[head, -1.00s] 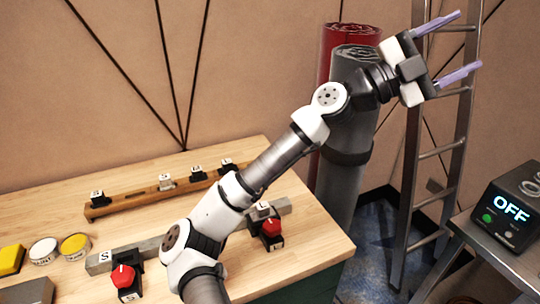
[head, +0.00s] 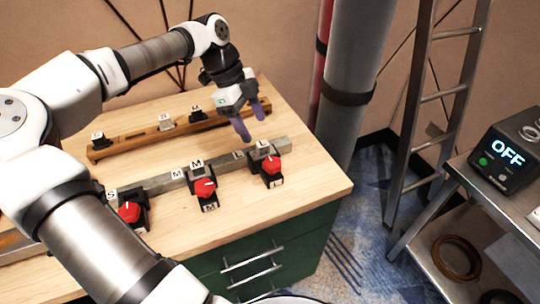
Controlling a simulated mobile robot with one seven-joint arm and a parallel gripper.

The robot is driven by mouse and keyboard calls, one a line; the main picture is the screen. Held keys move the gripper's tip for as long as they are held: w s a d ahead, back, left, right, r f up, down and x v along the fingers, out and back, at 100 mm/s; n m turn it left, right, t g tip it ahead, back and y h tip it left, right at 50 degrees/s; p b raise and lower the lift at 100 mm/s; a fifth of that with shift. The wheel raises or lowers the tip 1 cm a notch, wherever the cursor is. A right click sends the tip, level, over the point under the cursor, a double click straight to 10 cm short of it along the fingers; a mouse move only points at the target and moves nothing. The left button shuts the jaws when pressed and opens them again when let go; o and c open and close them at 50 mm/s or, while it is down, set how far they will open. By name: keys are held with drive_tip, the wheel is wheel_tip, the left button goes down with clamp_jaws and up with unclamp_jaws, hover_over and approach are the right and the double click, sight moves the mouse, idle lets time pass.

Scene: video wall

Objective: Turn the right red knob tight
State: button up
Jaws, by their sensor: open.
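The right red knob (head: 272,165) sits on a black block at the right end of the grey bar (head: 150,184), near the table's right edge. A middle red knob (head: 204,188) and a left red knob (head: 130,212) sit on similar black blocks along the same bar. My gripper (head: 251,124) is open and empty, with its two purple fingers pointing down. In the picture it is above and slightly left of the right knob, apart from it. No knob is hidden by my arm.
A wooden rail (head: 140,139) with several small labelled blocks lies behind the bar. The wooden table (head: 320,187) has green drawers below. A ladder (head: 425,110) and grey roll (head: 352,70) stand to the right. A device reading OFF (head: 508,155) sits on a metal cart.

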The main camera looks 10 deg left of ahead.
sight(272, 162)
drive_tip(key=p+x, duration=0.2)
drive_tip(key=x, duration=1)
drive_tip(key=shift+r, duration=0.1)
drive_tip(key=c, duration=1)
